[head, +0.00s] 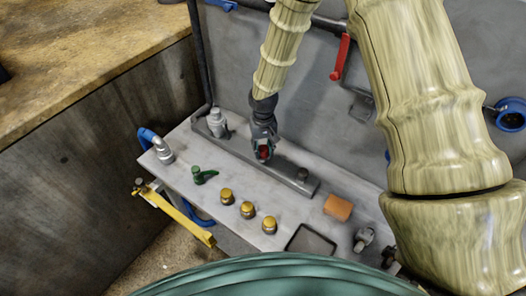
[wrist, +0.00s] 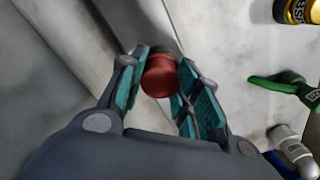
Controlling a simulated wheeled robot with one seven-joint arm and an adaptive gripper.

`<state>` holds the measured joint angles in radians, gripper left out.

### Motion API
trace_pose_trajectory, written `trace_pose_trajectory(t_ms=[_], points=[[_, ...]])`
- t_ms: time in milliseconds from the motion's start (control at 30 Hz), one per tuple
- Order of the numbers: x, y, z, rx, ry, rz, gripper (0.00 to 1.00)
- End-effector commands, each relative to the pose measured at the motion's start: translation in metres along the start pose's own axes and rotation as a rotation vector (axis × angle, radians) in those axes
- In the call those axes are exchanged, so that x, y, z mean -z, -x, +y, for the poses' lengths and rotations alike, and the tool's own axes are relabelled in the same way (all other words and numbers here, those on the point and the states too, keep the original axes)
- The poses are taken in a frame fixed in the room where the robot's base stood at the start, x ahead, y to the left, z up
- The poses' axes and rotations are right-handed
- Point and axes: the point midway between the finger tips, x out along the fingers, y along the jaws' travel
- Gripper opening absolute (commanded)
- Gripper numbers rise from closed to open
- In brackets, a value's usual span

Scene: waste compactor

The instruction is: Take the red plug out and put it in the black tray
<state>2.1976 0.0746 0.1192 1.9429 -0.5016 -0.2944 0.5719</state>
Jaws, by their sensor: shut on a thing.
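The red plug (wrist: 160,76) is between the two teal-padded fingers of my gripper (wrist: 162,85) in the wrist view, near the fingertips. The gripper is shut on it. In the head view my gripper (head: 264,152) is over the grey bar at the back of the bench, with a bit of the red plug (head: 264,154) showing at its tip. I cannot tell whether the plug's lower end is clear of the bar. The black tray (head: 290,243) lies at the bench's front edge, right of the brass caps, and looks empty. It is not in the wrist view.
Several brass caps (head: 248,210) stand between my gripper and the front edge. A green handle (head: 204,176) is to their left. An orange block (head: 338,207) and a grey fitting (head: 363,238) are near the tray. A grey stub (head: 302,174) stands on the bar's right part.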

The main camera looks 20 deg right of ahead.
Motion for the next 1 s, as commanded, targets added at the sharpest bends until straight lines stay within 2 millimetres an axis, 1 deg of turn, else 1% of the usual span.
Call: trace_pose_trajectory(t_ms=[167,400,500,600,833,867,900,967,1000], points=[[0.0006,0.0012,0.0019,-0.002,0.043,0.0,0.08],[0.0006,0.0023,0.0026,-0.001,0.309,0.0,0.08],[0.0009,0.0019,0.0027,-0.002,0.397,0.0,0.08],[0.001,0.001,0.0026,-0.002,0.441,0.0,0.08],[0.0011,0.0005,0.0026,-0.002,0.448,0.0,0.08],[0.0011,0.0005,0.0026,-0.002,0.447,0.001,0.36],[0.0011,0.0005,0.0025,-0.002,0.447,0.001,0.43],[0.001,0.0005,0.0022,-0.002,0.447,0.001,0.54],[0.0009,0.0005,0.002,-0.002,0.447,0.0,0.57]])
